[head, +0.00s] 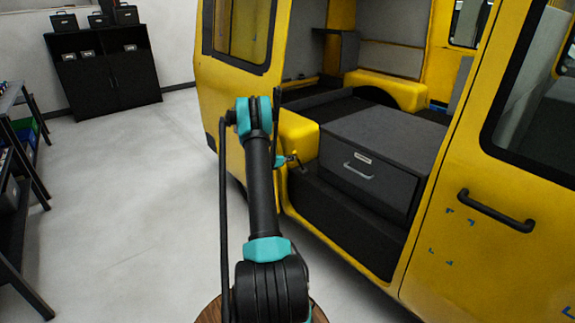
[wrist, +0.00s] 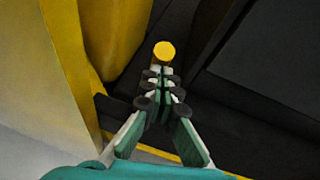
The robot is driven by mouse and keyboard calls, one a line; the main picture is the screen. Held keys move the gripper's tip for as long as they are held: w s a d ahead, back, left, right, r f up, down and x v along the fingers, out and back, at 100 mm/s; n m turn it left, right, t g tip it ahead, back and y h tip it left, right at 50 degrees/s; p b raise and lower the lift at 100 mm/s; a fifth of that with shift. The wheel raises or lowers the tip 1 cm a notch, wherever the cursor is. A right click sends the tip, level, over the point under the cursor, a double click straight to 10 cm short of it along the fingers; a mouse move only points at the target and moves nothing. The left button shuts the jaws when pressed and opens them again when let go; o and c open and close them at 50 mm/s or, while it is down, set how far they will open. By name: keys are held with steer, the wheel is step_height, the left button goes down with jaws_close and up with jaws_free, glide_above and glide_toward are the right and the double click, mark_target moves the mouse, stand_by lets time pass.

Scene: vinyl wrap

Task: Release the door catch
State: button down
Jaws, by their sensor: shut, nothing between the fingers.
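A small round yellow knob (wrist: 164,51), which may be the door catch, shows in the wrist view just beyond my fingertips. My gripper (wrist: 162,75) is shut with nothing between its fingers and points at the knob. I cannot tell whether the tips touch it. In the head view my gripper (head: 293,160) is at the left edge of the van's side opening, partly hidden by my arm. The knob cannot be made out there. The yellow van door (head: 500,170) with a black handle (head: 497,211) stands right of the opening.
Inside the yellow van (head: 205,95), a dark drawer unit (head: 370,170) with a metal handle stands right of my gripper. A black cabinet (head: 105,75) with cases stands at the back left, and a shelf rack (head: 20,150) at the far left. The grey floor (head: 130,190) between is clear.

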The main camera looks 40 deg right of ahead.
steer(key=d+r+y, duration=0.2)
steer(key=d, duration=0.1)
steer(key=d+y, duration=0.1)
steer(key=shift+w+d+r+g+y, duration=0.15)
steer(key=shift+d+r+g+y, duration=0.15)
steer(key=shift+r+y, duration=0.1)
steer(key=shift+w+d+r, duration=0.1)
steer(key=shift+d+r, duration=0.05)
steer(key=shift+d, duration=0.35)
steer(key=shift+w+d+r, duration=0.1)
steer(key=shift+d+r, duration=0.05)
steer(key=shift+d, duration=0.35)
steer(key=shift+d, duration=0.1)
steer(key=a+f+v, duration=0.1)
steer(key=v, duration=1.2)
steer(key=shift+s+a, duration=0.2)
steer(key=shift+s, duration=0.05)
